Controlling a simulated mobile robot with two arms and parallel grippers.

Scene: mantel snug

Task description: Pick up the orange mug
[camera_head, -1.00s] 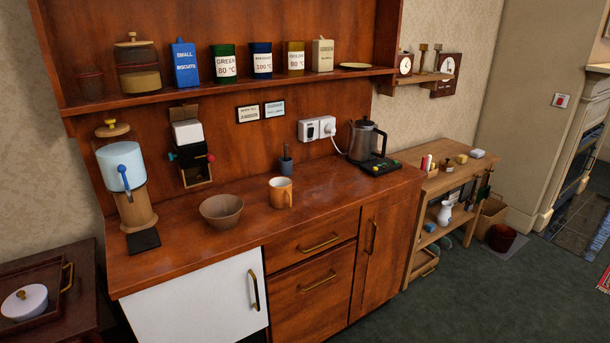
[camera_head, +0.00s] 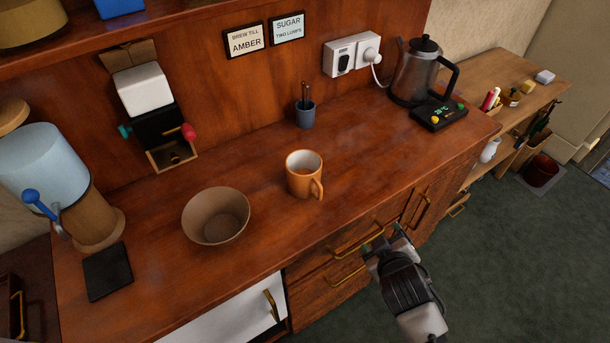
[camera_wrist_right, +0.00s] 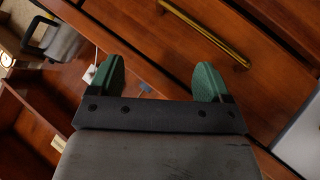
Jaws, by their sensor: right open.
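The orange mug (camera_head: 303,176) stands upright on the wooden counter (camera_head: 260,265), its handle toward the lower right in the head view. Its inside looks pale at the rim and brownish below. My right gripper (camera_head: 387,236) is in front of the counter's edge, to the right of and nearer than the mug, touching nothing that I can see. In the right wrist view the green fingers (camera_wrist_right: 160,80) are spread apart with nothing between them. The mug cannot be made out in the wrist view. My left gripper is not in view.
A brown bowl (camera_head: 216,216) sits left of the mug. A small blue-grey pot (camera_head: 305,115) stands behind it. A kettle (camera_head: 416,70) is at the back right. Drawer handles (camera_head: 356,241) project near my right gripper. The counter around the mug is clear.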

